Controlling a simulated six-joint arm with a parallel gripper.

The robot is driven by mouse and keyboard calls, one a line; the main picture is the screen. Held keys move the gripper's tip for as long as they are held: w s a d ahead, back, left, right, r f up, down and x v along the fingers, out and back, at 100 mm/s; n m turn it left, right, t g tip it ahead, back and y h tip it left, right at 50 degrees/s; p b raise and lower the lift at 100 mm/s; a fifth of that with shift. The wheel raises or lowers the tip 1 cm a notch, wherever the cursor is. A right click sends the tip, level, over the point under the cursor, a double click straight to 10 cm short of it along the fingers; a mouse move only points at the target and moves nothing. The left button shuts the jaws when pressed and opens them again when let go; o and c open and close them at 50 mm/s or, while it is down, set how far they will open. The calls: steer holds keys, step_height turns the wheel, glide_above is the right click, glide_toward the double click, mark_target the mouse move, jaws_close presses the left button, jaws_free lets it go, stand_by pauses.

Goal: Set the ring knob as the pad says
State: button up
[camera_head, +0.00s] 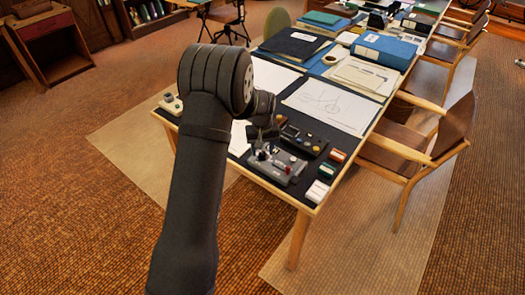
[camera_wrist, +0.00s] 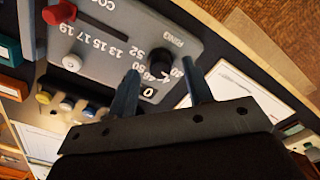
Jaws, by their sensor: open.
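The grey control panel (camera_wrist: 120,30) fills the upper part of the wrist view; in the head view it lies near the table's front corner (camera_head: 276,165). The black ring knob (camera_wrist: 160,64) is beside the printed word "RING", with numbers around it and a small window reading 0 (camera_wrist: 149,93). My gripper (camera_wrist: 161,67) is open, one finger on each side of the knob; whether they touch it is unclear. In the head view my arm partly hides the gripper (camera_head: 262,138). I cannot make out a pad with readable writing.
The panel also has a red slider handle (camera_wrist: 60,12) and a white knob (camera_wrist: 72,62). A dark button box (camera_head: 302,140) lies behind it. Small red, green and white boxes (camera_head: 318,191) line the right edge. A drawing sheet (camera_head: 330,105) and folders cover the table farther back.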

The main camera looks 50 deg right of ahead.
steer(key=shift+f, duration=0.55)
steer(key=c, duration=1)
steer(key=shift+m, duration=0.3)
steer(key=m, duration=0.3)
steer(key=shift+m, duration=2.1)
